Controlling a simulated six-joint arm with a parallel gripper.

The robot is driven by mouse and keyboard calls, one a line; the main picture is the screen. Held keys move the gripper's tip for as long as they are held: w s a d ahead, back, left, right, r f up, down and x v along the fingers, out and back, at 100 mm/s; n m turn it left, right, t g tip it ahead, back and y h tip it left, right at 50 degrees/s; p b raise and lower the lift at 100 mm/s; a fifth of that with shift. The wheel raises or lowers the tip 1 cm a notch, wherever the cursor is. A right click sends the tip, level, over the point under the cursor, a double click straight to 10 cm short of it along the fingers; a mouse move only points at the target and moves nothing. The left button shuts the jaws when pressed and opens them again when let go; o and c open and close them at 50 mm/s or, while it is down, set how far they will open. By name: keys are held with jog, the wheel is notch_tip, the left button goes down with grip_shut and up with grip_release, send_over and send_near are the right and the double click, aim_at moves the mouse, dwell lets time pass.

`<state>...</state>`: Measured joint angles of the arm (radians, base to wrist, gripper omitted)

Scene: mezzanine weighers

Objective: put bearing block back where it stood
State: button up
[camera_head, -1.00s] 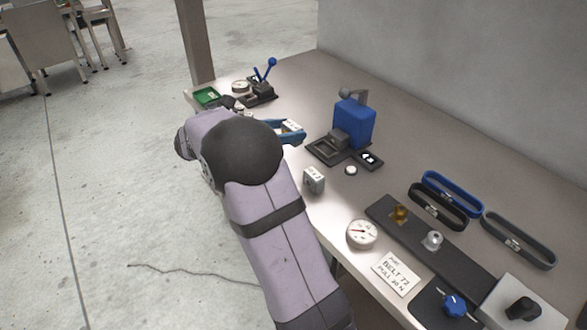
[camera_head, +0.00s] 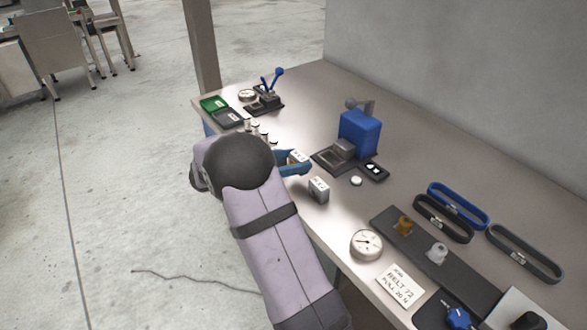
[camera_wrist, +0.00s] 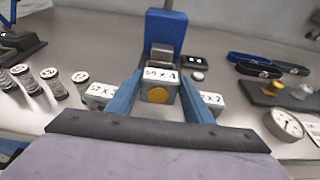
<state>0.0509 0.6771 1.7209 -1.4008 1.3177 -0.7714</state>
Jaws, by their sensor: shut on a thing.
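My gripper (camera_head: 298,162), with blue fingers, is shut on a pale block, which I take for the bearing block (camera_head: 296,156). In the wrist view the block (camera_wrist: 159,86) sits between the fingertips, label up and an orange disc on the face toward me. A similar labelled block (camera_head: 319,189) stands on the bench just to the right of my gripper. In the wrist view, labelled blocks show partly behind the left finger (camera_wrist: 99,91) and the right finger (camera_wrist: 212,98). I cannot tell whether the held block touches the bench.
Several capped vials (camera_wrist: 48,79) stand to the left. A blue press-like device (camera_head: 359,134) stands behind, with a small white disc (camera_head: 356,180) before it. A round dial (camera_head: 366,244) and dark rail (camera_head: 433,250) lie to the right. The bench's front edge runs below my arm.

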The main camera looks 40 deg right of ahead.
jog(key=shift+f, duration=1.55)
jog(key=shift+f, duration=0.15)
jog(key=o, duration=1.1)
jog(key=shift+r, duration=0.2)
jog(key=b+v, duration=0.1)
jog(key=v, duration=1.1)
jog(key=shift+b, duration=0.4)
